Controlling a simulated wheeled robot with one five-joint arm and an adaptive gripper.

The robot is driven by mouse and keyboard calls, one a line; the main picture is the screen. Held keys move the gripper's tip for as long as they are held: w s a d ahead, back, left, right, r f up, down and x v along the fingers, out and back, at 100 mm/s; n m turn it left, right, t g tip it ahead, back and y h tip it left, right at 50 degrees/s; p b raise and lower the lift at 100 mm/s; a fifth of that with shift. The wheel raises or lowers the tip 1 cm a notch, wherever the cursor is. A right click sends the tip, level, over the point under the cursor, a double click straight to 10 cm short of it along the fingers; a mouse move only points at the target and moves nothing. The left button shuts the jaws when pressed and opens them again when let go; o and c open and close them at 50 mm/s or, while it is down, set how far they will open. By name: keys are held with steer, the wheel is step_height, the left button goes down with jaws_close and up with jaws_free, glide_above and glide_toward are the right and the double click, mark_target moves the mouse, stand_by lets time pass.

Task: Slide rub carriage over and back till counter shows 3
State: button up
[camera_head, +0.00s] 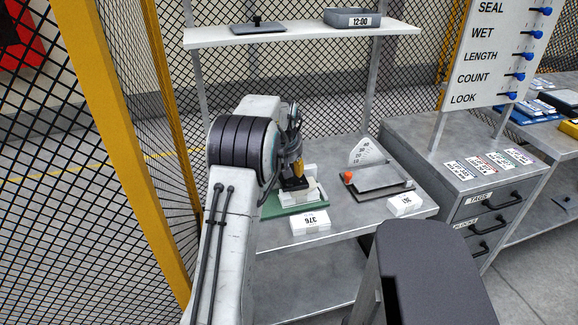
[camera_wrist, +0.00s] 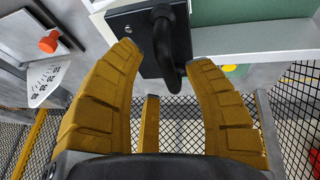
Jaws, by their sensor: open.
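The rub carriage (camera_wrist: 147,55) is a black block with a black looped handle (camera_wrist: 165,25) in the wrist view. It sits at a pale rail (camera_wrist: 255,38) on a green base (camera_wrist: 240,10). In the head view the green base (camera_head: 270,209) lies on the bench, and my arm and gripper hide most of the carriage. My gripper (camera_wrist: 164,56) is open, its two yellow fingers spread on either side of the handle, with gaps visible. In the head view my gripper (camera_head: 299,168) is just above the base. No counter reading can be made out on the rig.
A white block marked 376 (camera_head: 310,222) stands in front of the base. To the right is a plate device with a dial (camera_head: 367,152) and an orange knob (camera_head: 347,177). A shelf (camera_head: 300,35) hangs above; mesh fencing (camera_head: 110,70) stands left. A drawer cabinet (camera_head: 465,165) is right.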

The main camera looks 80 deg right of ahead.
steer(key=v, duration=1.2)
